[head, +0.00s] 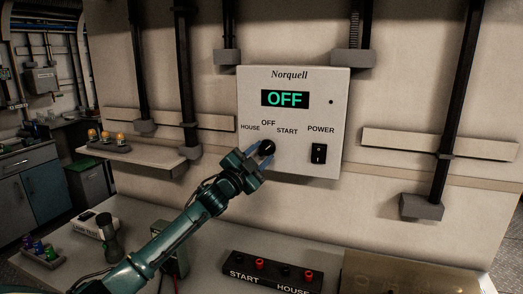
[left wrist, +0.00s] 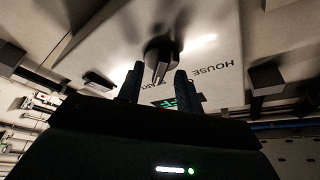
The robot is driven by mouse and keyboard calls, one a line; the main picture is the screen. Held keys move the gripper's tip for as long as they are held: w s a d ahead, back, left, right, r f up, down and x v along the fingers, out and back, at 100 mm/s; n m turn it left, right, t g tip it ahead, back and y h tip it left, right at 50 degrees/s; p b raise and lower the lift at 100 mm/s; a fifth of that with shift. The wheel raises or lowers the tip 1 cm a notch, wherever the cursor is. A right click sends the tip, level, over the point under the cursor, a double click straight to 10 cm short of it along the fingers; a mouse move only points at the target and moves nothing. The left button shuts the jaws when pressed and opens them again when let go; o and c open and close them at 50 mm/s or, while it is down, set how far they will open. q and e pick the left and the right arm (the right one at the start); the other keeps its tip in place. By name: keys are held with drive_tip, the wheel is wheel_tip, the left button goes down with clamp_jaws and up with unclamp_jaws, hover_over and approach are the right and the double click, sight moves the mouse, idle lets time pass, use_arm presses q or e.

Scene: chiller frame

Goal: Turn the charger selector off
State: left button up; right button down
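The charger panel (head: 290,165), a pale box marked Norquell, is on the wall in the head view. Its display (head: 285,98) reads OFF in green. The black selector knob (head: 268,146) sits below the labels HOUSE, OFF and START. Its pointing direction is hard to tell. My left gripper (head: 260,154) is at the knob. In the left wrist view the knob (left wrist: 160,50) has its grip between the tips of my left gripper (left wrist: 158,84), with gaps showing beside it. My right gripper is not in view.
A black power switch (head: 318,153) is right of the knob on the panel. Below, a black terminal block (head: 272,272) marked START and HOUSE lies on the bench. A shelf with amber lamps (head: 107,137) is at left. Dark conduits run down the wall.

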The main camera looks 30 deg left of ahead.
use_arm(q)
drive_tip(key=shift+w+r, duration=0.1)
drive_tip(key=shift+w, duration=0.25)
clamp_jaws()
